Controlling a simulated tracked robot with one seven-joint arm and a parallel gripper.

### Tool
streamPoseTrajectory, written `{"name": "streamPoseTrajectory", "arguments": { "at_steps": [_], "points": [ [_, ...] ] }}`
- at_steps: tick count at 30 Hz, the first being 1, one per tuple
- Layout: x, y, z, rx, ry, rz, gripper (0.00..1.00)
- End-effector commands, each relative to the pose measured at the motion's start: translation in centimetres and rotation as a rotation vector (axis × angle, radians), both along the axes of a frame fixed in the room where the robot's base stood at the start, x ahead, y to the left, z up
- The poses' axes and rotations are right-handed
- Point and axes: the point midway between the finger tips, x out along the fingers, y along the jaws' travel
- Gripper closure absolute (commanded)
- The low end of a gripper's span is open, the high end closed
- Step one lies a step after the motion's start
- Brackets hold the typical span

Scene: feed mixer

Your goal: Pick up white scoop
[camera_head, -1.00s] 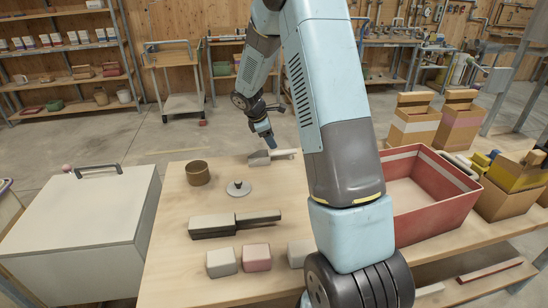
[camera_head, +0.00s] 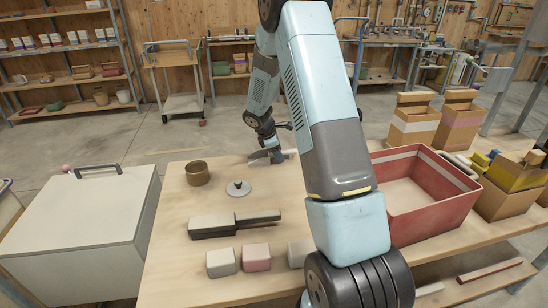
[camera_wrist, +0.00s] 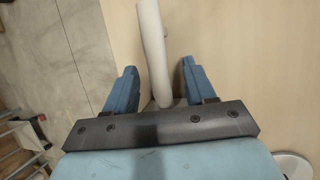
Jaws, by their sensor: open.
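The white scoop (camera_head: 257,161) lies at the far edge of the wooden table, partly hidden by my gripper in the head view. In the wrist view its pale handle (camera_wrist: 152,40) runs between the two blue fingers, with visible gaps on both sides. My gripper (camera_wrist: 159,68) is open around the handle, close above the table. It also shows in the head view (camera_head: 275,158), pointing down over the scoop. The scoop's pan is mostly hidden behind the gripper in the wrist view.
Several small blocks line the front. A red crate (camera_head: 435,215) stands at the right. A white chest (camera_head: 75,225) stands at the left.

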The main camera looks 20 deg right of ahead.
Motion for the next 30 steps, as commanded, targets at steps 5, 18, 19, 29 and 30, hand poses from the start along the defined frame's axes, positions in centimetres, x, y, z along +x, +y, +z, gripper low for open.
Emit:
{"name": "streamPoseTrajectory", "arguments": {
  "at_steps": [5,18,19,29,30],
  "points": [
    [0.01,0.03,0.05,0.0,0.0,0.0,0.53],
    [0.01,0.07,0.07,0.0,-0.001,0.0,0.95],
    [0.01,0.07,0.07,0.0,-0.001,0.0,0.98],
    [0.02,0.07,0.18,0.0,-0.001,0.0,1.0],
    [0.04,0.07,0.35,0.0,-0.001,0.0,1.0]
  ]
}}
